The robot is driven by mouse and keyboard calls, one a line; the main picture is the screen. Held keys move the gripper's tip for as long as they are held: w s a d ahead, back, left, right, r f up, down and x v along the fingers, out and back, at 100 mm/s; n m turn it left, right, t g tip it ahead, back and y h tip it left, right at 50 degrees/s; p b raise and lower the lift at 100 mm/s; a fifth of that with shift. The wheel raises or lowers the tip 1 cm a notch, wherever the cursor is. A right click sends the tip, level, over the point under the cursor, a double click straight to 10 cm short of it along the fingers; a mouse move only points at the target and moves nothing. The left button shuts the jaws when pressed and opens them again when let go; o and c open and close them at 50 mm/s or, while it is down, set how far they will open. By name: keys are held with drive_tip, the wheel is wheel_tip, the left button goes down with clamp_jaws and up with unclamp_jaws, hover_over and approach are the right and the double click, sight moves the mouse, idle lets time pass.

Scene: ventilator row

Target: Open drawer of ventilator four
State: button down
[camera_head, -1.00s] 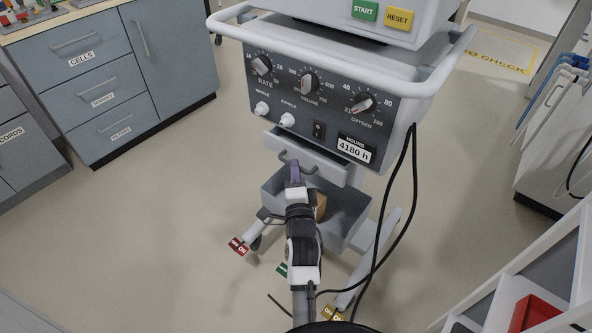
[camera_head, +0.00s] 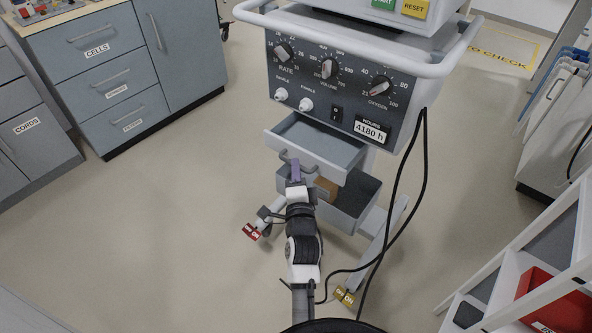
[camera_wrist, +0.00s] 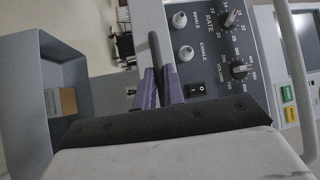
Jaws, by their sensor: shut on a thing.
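The ventilator (camera_head: 340,85) has a dark panel with knobs and an hours label reading 4180 h; no unit number is visible. Its grey drawer (camera_head: 332,171), below the panel, stands partly out, and its empty-looking interior shows. My gripper (camera_head: 296,170) is at the left part of the drawer front, shut on the drawer's dark bar handle (camera_head: 286,157). In the wrist view, my purple fingertips (camera_wrist: 161,86) close around the handle (camera_wrist: 155,50), beside the panel.
A lower open bin (camera_head: 362,204) holding a brown block (camera_head: 326,188) is under the drawer. Black cables (camera_head: 420,190) hang on the right. A blue-grey cabinet (camera_head: 97,70) stands at the left, and a white shelf with a red bin (camera_head: 556,300) at the right.

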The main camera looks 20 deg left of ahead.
drive_tip(key=c, duration=1.5)
unclamp_jaws()
drive_tip(key=shift+s, duration=0.1)
